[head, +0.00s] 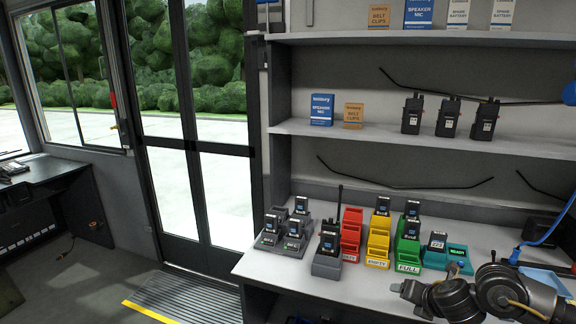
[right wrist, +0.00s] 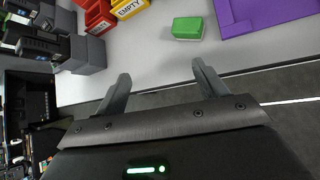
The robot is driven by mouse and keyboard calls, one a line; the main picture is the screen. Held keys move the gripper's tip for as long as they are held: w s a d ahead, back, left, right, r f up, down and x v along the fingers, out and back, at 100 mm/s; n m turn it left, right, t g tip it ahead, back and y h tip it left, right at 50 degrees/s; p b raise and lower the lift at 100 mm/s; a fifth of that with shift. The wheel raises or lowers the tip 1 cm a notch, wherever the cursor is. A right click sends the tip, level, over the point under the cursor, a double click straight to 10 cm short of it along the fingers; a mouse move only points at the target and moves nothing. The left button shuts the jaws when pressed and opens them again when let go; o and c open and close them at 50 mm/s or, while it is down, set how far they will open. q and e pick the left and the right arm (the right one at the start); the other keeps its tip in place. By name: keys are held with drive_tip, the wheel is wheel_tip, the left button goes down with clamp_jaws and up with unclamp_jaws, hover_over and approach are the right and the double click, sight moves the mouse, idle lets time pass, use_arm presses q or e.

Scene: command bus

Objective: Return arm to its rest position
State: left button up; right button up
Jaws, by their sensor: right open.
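My right arm (head: 485,292) reaches in at the lower right of the head view, over the front edge of the counter (head: 330,205). In the right wrist view my right gripper (right wrist: 162,80) is open, with nothing between its two fingers. Its fingers lie across the counter's front edge in that picture, apart from the bins and the green block (right wrist: 187,28). My left gripper is not in view.
Red bins (head: 350,238), yellow bins (head: 377,250), green bins (head: 408,256) and a teal READY tray (head: 457,253) stand on the counter. A radio (head: 328,245) stands upright in a charger. A purple panel (right wrist: 240,20) lies beside the green block. Shelves rise behind.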

drive_tip(key=s+a+f+m+y, duration=0.25)
drive_tip(key=s+a+m, duration=0.3)
drive_tip(key=a, duration=0.35)
drive_tip(key=s+a+f+m+y, duration=0.1)
drive_tip(key=s+a+f+m, duration=0.4)
drive_tip(key=a, duration=0.4)
drive_tip(key=s+d+f+m+g+h, duration=0.1)
drive_tip(key=s+d+f+m+g, duration=0.15)
drive_tip(key=s+m, duration=0.45)
drive_tip(key=s+d+f+m+g+h, duration=0.1)
drive_tip(key=s+d+f+m, duration=0.3)
drive_tip(key=s, duration=0.6)
drive_tip(key=s+d+f+m+g+h, duration=0.1)
drive_tip(key=s+d+m+g+h, duration=0.15)
drive_tip(key=s+m, duration=0.5)
drive_tip(key=s+f+g, duration=0.1)
drive_tip(key=s+f, duration=0.1)
drive_tip(key=f, duration=1.2)
drive_tip(key=s+f, duration=0.2)
drive_tip(key=f, duration=1.3)
drive_tip(key=s+d+f+g, duration=0.1)
drive_tip(key=s+d+f, duration=0.3)
drive_tip(key=s+f, duration=0.9)
drive_tip(key=shift+s+f+y, duration=0.15)
drive_tip(key=shift+s+y, duration=0.15)
drive_tip(key=shift+s, duration=0.8)
